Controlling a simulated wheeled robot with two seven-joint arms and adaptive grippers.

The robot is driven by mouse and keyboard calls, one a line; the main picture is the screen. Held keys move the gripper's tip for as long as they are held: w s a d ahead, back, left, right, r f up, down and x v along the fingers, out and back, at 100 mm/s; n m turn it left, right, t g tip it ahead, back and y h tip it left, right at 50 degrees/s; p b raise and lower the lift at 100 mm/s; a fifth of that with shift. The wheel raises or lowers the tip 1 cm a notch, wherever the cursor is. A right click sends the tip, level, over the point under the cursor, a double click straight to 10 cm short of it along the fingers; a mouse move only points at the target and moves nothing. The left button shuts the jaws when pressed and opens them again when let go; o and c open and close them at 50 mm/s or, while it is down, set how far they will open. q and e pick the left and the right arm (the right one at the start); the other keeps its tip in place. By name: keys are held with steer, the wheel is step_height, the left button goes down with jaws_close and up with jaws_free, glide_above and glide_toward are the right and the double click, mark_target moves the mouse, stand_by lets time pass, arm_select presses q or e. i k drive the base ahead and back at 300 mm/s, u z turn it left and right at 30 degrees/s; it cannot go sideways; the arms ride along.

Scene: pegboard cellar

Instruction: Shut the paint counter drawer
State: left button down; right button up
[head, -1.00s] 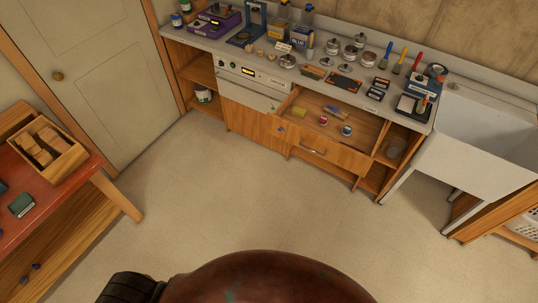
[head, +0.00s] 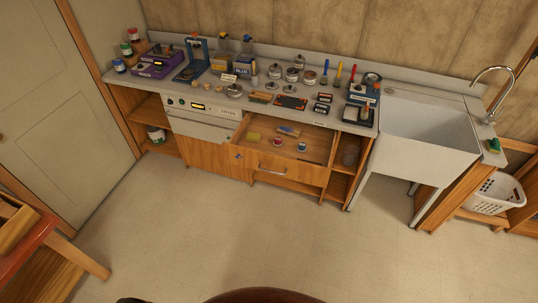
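The paint counter (head: 345,124) stands against the back wall with a grey top. Its wooden drawer (head: 304,174) is pulled well open towards me, with a metal bar handle (head: 272,171) on its front. Inside the drawer lie a yellow block (head: 254,136), a red-and-white small pot (head: 277,141), a blue-and-white small pot (head: 302,147) and a flat bluish item (head: 289,131). Neither of my grippers shows in the head view.
A white sink (head: 420,135) stands right of the counter, with a white laundry basket (head: 493,196) beyond it. A red-topped bench (head: 28,232) is at lower left. The floor (head: 215,225) before the drawer is clear. Paint tins and tools crowd the countertop.

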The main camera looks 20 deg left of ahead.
mark_target(319, 141)
steer(key=z, duration=0.15)
steer(key=i, duration=1.25)
steer(key=u, duration=0.9)
